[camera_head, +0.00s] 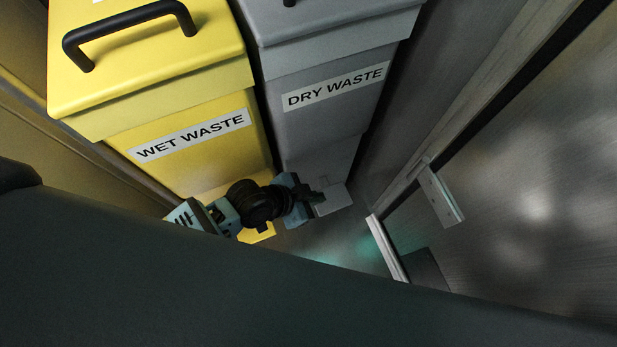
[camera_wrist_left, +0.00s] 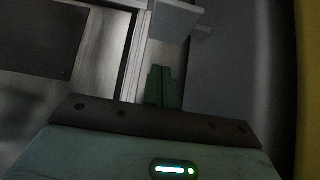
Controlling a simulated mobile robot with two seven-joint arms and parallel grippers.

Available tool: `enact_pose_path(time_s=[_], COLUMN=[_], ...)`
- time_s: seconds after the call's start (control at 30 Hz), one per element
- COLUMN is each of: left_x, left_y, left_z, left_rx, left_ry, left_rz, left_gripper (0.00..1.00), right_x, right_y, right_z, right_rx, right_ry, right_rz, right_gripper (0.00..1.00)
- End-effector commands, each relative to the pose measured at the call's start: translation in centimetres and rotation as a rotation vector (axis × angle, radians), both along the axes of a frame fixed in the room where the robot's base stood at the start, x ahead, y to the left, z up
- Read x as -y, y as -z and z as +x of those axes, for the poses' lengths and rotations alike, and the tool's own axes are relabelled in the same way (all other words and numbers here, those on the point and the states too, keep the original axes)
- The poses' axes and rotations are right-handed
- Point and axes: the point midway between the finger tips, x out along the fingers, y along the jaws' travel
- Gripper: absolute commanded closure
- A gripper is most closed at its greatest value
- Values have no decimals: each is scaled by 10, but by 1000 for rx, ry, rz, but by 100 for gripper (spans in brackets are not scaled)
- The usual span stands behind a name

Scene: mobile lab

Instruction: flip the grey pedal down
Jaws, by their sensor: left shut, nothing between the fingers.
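The grey pedal (camera_head: 335,199) is a flat plate low at the front of the grey bin marked DRY WASTE (camera_head: 325,125). My left gripper (camera_head: 318,197) is shut and empty, at the left edge of the pedal in the head view; I cannot tell whether they touch. In the left wrist view the shut fingers (camera_wrist_left: 162,86) point at a flat grey plate, which looks like the grey pedal (camera_wrist_left: 178,20). The fingertips show just short of its near edge. My right gripper is not in view.
A yellow bin marked WET WASTE (camera_head: 195,125) stands left of the grey bin, with a yellow pedal (camera_head: 258,233) below. A metal wall panel with a bracket (camera_head: 440,197) is at the right. A dark surface hides the foreground. Some floor (camera_head: 335,245) shows free.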

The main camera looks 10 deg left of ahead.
Motion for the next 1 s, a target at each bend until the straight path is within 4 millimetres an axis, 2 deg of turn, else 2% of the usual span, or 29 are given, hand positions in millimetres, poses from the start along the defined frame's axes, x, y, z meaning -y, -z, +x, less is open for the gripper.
enact_pose_path(time_s=[0.03,0.27,0.5,0.7,1.0], left_x=[7,32,30,29,30], left_y=[11,41,69,76,76], left_z=[4,22,22,22,22], left_rx=[-3,-2,-1,1,1], left_ry=[0,-1,-1,-1,-1], left_rz=[-3,-3,0,0,0], left_gripper=[100,100,100,100,100], right_x=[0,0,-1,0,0], right_y=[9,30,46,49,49], right_z=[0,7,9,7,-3], right_rx=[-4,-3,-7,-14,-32], right_ry=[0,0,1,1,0], right_rz=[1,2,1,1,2], right_gripper=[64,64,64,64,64])
